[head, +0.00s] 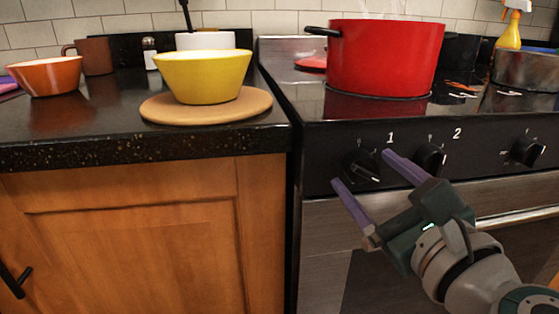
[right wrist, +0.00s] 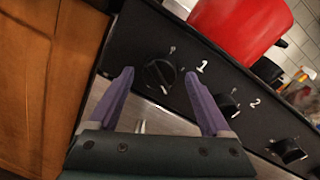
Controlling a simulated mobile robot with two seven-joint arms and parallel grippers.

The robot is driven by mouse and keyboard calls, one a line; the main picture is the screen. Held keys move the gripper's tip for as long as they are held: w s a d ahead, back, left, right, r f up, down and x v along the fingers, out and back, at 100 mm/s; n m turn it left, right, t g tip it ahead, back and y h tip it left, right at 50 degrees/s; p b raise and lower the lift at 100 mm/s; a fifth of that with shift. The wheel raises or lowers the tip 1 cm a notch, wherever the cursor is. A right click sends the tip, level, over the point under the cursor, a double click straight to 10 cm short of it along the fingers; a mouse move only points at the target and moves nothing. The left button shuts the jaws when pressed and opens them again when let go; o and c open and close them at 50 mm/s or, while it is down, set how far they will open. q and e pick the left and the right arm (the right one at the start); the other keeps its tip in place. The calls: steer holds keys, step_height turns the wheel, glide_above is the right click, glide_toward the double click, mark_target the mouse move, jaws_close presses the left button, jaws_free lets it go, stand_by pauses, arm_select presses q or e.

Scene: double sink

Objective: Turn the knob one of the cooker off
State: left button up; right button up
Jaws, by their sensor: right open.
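The cooker's front panel (head: 320,143) carries several black knobs. Knob one (head: 362,166) is left of the printed number 1, and its pointer mark is tilted. It also shows in the right wrist view (right wrist: 159,75). The knob by the number 2 (head: 431,158) is to its right. My right gripper (head: 362,170) is open, its two purple fingers reaching toward knob one, one on either side of it in the picture. In the right wrist view the fingers (right wrist: 158,80) also flank the knob, with a gap on both sides; contact cannot be seen. My left gripper is not in view.
A red pot (head: 385,58) with steam above it stands on the cooker top. A yellow bowl (head: 204,76) sits on a round wooden board (head: 160,112) on the left counter. The oven handle (head: 517,217) sticks out below the panel, right of my gripper.

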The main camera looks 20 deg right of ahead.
jaws_close()
stand_by(0.7)
